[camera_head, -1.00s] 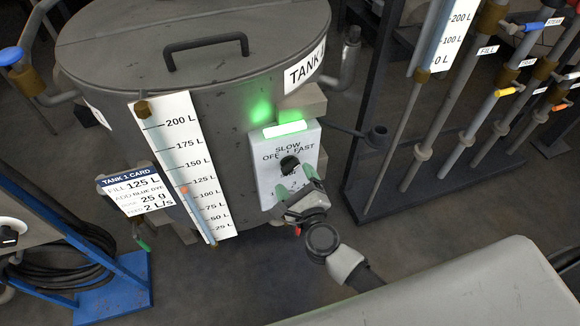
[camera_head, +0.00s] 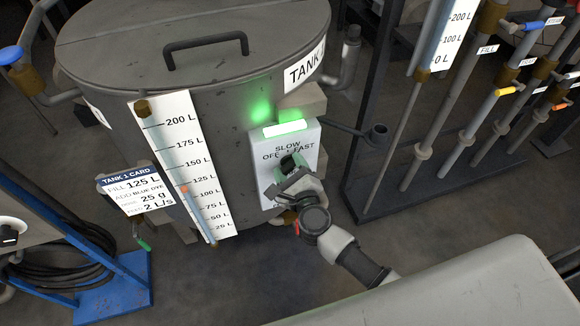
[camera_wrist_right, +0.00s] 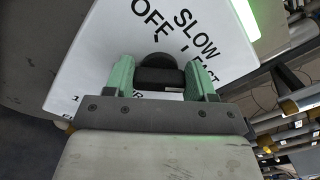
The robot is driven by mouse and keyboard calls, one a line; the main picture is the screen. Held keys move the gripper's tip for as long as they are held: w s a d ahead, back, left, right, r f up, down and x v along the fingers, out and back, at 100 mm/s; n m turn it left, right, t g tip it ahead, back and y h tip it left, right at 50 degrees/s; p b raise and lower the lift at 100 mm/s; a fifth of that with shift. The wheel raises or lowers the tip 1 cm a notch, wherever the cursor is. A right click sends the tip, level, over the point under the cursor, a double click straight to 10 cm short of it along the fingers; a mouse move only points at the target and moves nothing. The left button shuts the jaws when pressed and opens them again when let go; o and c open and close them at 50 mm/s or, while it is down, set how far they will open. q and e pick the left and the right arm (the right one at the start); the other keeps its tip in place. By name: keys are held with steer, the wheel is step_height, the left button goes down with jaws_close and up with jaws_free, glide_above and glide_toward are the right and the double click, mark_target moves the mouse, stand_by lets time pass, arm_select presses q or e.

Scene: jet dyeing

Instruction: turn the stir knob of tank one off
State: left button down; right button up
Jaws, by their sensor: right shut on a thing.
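The stir knob (camera_wrist_right: 160,76) is black and sits on a white panel (camera_head: 308,150) marked OFF, SLOW and FAST on the front of tank one (camera_head: 225,110). A green light bar (camera_head: 285,129) glows at the top of the panel. My right gripper (camera_head: 290,168) is at the panel, and its green fingers (camera_wrist_right: 163,80) are shut on the knob, one on each side. In the head view the gripper hides most of the knob, so its exact setting is hard to read. My left gripper is not in view.
A level scale (camera_head: 185,165) and the tank 1 card (camera_head: 137,190) are left of the panel. A dark frame with pipes and coloured valve handles (camera_head: 505,91) stands at the right. A blue stand (camera_head: 125,285) is at the lower left.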

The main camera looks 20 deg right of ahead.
steer(key=shift+n+p, duration=0.55)
steer(key=shift+n, duration=0.05)
steer(key=n+p, duration=0.2)
steer(key=n, duration=0.1)
steer(key=shift+a, duration=0.1)
steer(key=n+p, duration=0.1)
steer(key=n, duration=0.2)
steer(key=n+p, duration=0.1)
steer(key=n, duration=0.1)
steer(key=shift+f+n+p, duration=0.2)
steer(key=shift+n+p, duration=0.2)
steer(key=n, duration=0.1)
steer(key=n+p, duration=0.1)
steer(key=n, duration=0.1)
steer(key=n+p, duration=0.1)
steer(key=n, duration=0.1)
steer(key=shift+f, duration=0.25)
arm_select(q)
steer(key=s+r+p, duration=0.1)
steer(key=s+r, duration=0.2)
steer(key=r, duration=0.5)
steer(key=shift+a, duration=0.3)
arm_select(e)
steer(key=shift+f+n, duration=0.15)
steer(key=shift+n, duration=2.35)
steer(key=o, duration=0.9)
